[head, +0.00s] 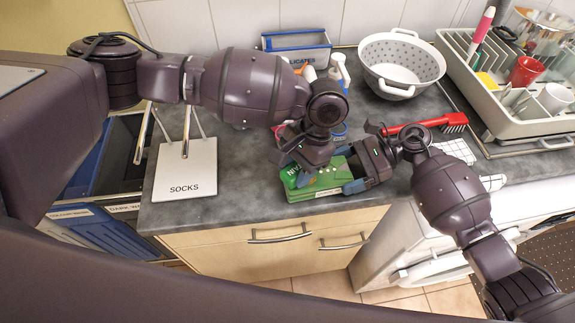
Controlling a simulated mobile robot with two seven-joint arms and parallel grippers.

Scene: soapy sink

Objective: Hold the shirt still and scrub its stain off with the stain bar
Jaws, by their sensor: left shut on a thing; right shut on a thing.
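A flat green box (326,181) with white lettering ending in "AIN" is at the counter's front edge, mostly covered by my grippers. My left gripper (300,167) reaches down onto its left part and is shut, apparently on the box's left end. My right gripper (350,170) comes from the right and is shut on the box's right end, one blue fingertip near and one far. Whether a separate bar shows at the box is hidden. I cannot make out a shirt or a stain.
Behind are a DELICATES bin (296,46), spray bottles (340,70) and a white colander (402,62). A red brush (440,123) and white checked cloth (456,150) lie at right, before the dish rack (520,126).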

